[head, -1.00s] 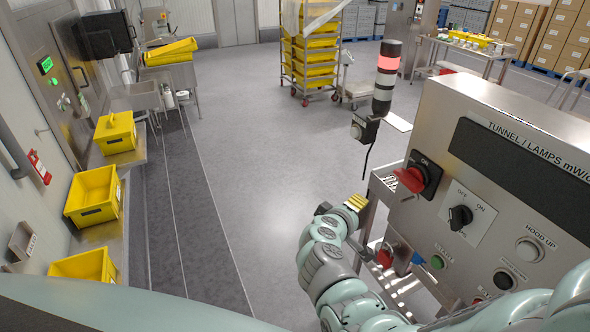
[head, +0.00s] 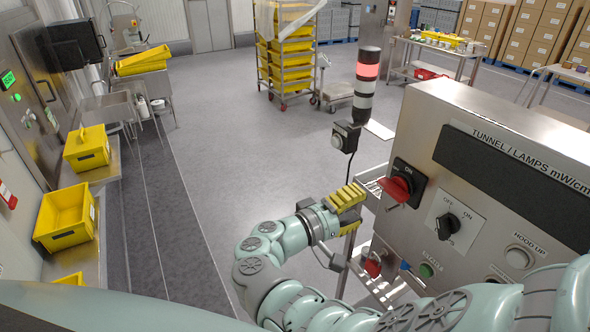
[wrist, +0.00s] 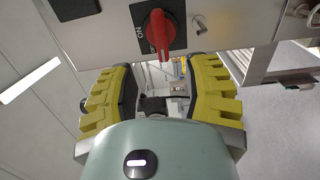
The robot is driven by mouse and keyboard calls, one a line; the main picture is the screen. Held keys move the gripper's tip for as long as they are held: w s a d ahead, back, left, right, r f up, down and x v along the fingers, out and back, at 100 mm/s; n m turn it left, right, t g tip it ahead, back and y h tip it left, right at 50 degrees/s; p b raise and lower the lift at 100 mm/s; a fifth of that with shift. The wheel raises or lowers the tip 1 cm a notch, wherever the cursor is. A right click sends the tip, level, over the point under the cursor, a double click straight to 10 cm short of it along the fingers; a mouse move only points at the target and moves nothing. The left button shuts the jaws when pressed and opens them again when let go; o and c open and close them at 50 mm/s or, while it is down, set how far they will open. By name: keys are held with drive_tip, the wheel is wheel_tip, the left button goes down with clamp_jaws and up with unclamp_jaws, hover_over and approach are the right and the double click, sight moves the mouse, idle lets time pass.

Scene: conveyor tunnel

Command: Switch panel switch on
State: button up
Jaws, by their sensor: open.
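The steel tunnel/lamps panel (head: 480,150) stands at the right in the head view. A red rotary switch (head: 400,187) sits on a black plate marked ON at its left. Beside it is a black selector knob (head: 447,226) with OFF and ON marks; I cannot tell which it points to. My gripper (head: 345,198), with yellow ribbed fingers, is left of the red switch and apart from it. In the wrist view my gripper (wrist: 162,68) is open and empty. The red switch (wrist: 159,35) shows beyond the fingertips, roughly centred between them.
A signal tower (head: 367,85) with its red lamp lit stands behind the panel's left side. Below the knobs are a green button (head: 427,270), a white hood-up button (head: 519,257) and a red button (head: 372,264). Yellow crates (head: 66,217) line the left bench; the floor between is clear.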

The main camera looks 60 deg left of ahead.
sight(388, 192)
drive_tip(key=w+p, duration=0.1)
drive_tip(key=w, duration=0.1)
drive_tip(key=w+p, duration=0.1)
drive_tip(key=w, duration=0.2)
drive_tip(key=w+p, duration=0.1)
drive_tip(key=w, duration=0.2)
drive_tip(key=shift+d+r, duration=0.1)
drive_tip(key=shift+d, duration=0.25)
drive_tip(key=shift+w, duration=1.3)
drive_tip(key=shift+o, duration=0.2)
clamp_jaws()
